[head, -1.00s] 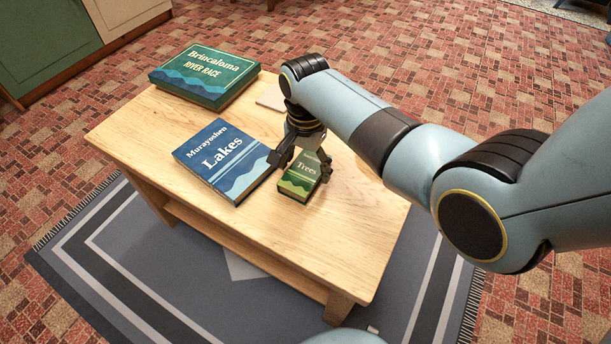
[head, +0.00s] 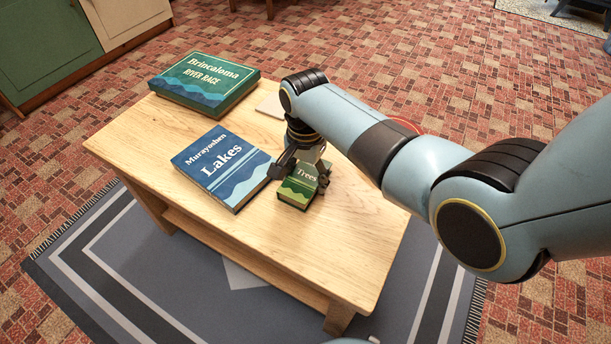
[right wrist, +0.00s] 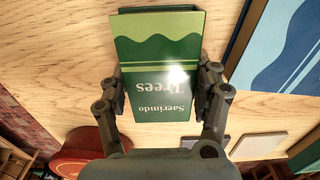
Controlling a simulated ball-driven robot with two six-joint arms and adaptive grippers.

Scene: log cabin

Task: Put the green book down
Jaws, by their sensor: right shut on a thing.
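The small green "Trees" book (head: 298,192) is at the right part of the wooden table (head: 340,240), its cover facing up. My right gripper (head: 302,176) is shut on it, one finger on each side. In the right wrist view, the green book (right wrist: 155,60) sits between the fingers of the gripper (right wrist: 160,85). I cannot tell whether its underside touches the tabletop. The blue "Lakes" book (head: 222,165) lies flat just left of it. My left gripper is not in view.
The table's front and right parts are bare. A grey rug (head: 130,250) lies under the table.

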